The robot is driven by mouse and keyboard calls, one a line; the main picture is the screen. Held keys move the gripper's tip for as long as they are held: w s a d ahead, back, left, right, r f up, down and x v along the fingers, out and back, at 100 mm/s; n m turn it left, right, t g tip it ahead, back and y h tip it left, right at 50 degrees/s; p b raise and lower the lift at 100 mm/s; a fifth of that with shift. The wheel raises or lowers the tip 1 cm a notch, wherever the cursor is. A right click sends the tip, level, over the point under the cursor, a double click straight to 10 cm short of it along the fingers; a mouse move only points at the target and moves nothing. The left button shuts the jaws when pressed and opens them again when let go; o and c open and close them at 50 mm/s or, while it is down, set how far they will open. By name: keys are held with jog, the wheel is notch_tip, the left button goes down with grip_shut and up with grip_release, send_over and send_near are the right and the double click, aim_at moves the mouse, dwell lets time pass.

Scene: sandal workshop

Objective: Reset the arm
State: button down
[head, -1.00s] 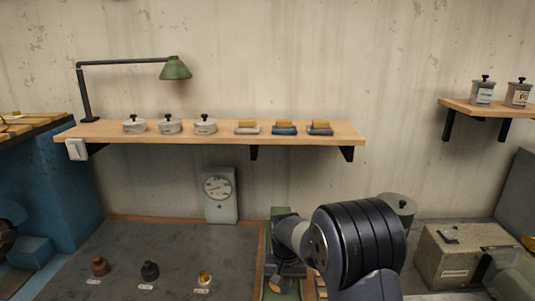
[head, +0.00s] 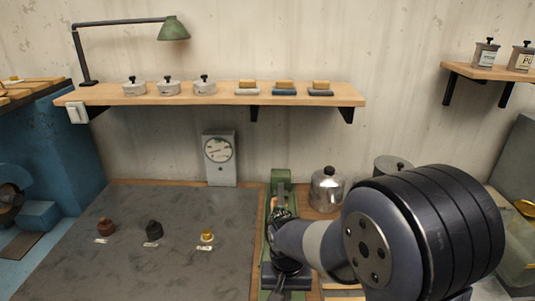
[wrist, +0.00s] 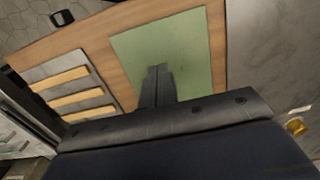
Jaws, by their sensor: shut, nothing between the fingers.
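My gripper (wrist: 158,80) shows in the wrist view with its two dark fingers together and nothing between them. The fingers are over a flat green panel (wrist: 190,50) on a wooden surface (wrist: 88,42). In the head view my arm reaches in from the lower right, and its wrist end is over a green piece (head: 281,176) on the bench. The fingertips are hard to make out there, and my arm hides part of the bench.
A grey mat (head: 120,260) carries three small knobbed items, brown, black and brass. A metal pot (head: 327,188) stands just behind my arm. A dial gauge (head: 220,158) stands at the wall below a wooden shelf (head: 225,98). Yellow-topped bars (wrist: 75,90) lie left of the panel.

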jog(key=shift+s+r+b, duration=0.15)
jog(key=shift+s+b, duration=0.15)
jog(key=shift+s, duration=0.95)
notch_tip(320, 180, up, 7)
jog(key=shift+s, duration=0.15)
